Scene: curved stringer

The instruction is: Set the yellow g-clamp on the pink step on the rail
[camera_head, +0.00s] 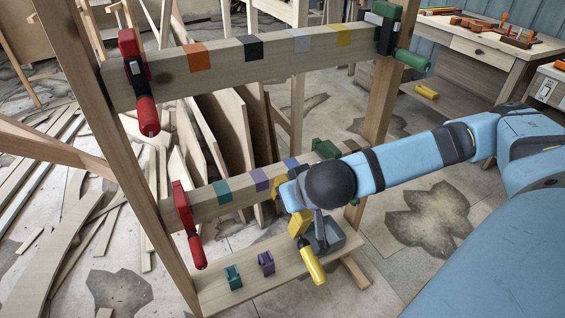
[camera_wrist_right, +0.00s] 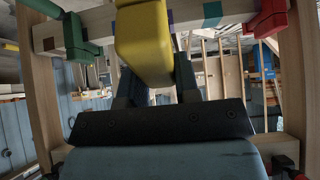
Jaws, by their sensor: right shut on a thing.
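The yellow g-clamp (camera_head: 312,265) is held in my right gripper (camera_head: 318,229) in front of the lower rail (camera_head: 200,208), its handle hanging down. Its yellow body fills the top middle of the right wrist view (camera_wrist_right: 145,42). The upper part of the clamp is close to the rail; I cannot tell whether they touch. The lower rail has a teal band (camera_head: 222,192), a purple band (camera_head: 259,180) and a blue band (camera_head: 291,163). I cannot make out a pink band; my arm and the clamp cover part of the rail. My left gripper is not in view.
Red clamps (camera_head: 181,207) grip the left ends of both rails, and green clamps (camera_head: 326,148) sit toward the right. A teal clamp (camera_head: 232,277) and a purple clamp (camera_head: 266,262) stand on the bottom board (camera_head: 215,297). Wooden posts (camera_head: 100,130) frame the rails.

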